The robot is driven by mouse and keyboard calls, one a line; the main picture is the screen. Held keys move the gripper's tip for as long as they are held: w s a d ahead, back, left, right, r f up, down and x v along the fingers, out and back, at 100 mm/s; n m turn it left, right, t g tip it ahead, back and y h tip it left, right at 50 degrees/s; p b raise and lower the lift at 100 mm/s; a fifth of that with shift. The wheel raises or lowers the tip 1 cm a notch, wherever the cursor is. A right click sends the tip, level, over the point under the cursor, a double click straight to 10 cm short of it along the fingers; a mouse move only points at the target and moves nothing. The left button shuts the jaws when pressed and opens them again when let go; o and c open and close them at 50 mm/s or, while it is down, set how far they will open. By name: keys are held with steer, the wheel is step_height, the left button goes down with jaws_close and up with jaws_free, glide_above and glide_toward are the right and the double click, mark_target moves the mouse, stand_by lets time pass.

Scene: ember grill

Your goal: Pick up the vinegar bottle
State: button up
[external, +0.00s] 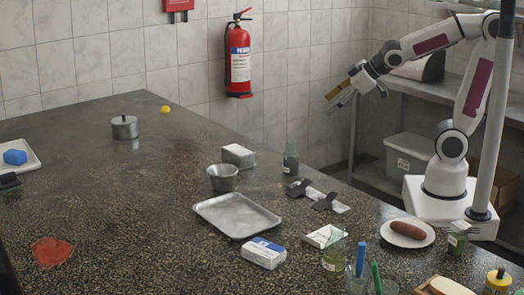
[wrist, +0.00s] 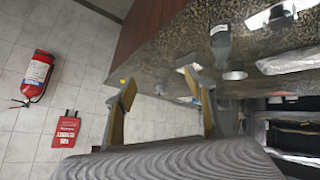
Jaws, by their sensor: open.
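A dark green-grey bottle (external: 290,160) with a pale label stands upright near the table's far right edge. What seems to be the same bottle shows at the top of the wrist view (wrist: 221,42). A small green bottle with a white label (external: 458,240) stands by my base, and a clear bottle with yellowish liquid (external: 334,257) stands at the front. I cannot read which one is vinegar. My gripper (external: 338,95) is open and empty, raised beyond the table's far edge, apart from every bottle. Its tan fingers are spread in the wrist view (wrist: 161,87).
Black-handled clips (external: 299,188), a metal tray (external: 237,215), a metal cup (external: 222,178) and a white block (external: 238,156) surround the dark bottle. A plate with a sausage (external: 407,234) is at right. A fire extinguisher (external: 238,60) hangs on the wall. The table's middle left is clear.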

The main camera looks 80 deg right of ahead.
mark_target(292, 158)
steer(key=w+d+f+n+t+y, duration=0.1)
steer(key=w+f+n+t+y, duration=0.2)
steer(key=w, duration=0.6)
steer(key=w+d+f+n+t+y, duration=0.1)
steer(key=w+d+f+n+y, duration=0.2)
steer(key=w, duration=0.5)
steer(key=a+f+y, duration=0.1)
steer(key=f, duration=0.2)
steer(key=a+f+n+y, duration=0.1)
steer(key=a+f+y, duration=0.1)
steer(key=f, duration=0.1)
steer(key=s+a+f+n+y, duration=0.1)
steer(key=a+f+y, duration=0.1)
steer(key=shift+f, duration=0.4)
steer(key=s+a+y, duration=0.1)
steer(key=s+y, duration=0.1)
steer(key=s+a+f+g+y, duration=0.1)
steer(key=s, duration=0.2)
steer(key=s+a+f+n+y, duration=0.1)
steer(key=s+y, duration=0.1)
steer(key=shift+s+a+f+g+y, duration=0.15)
steer(key=shift+s+a+g+y, duration=0.15)
steer(key=shift+a, duration=0.1)
steer(key=shift+s+a+y, duration=0.25)
steer(key=shift+s+y, duration=0.05)
steer(key=shift+s, duration=0.25)
steer(key=shift+w+a, duration=0.1)
steer(key=shift+x, duration=1.2)
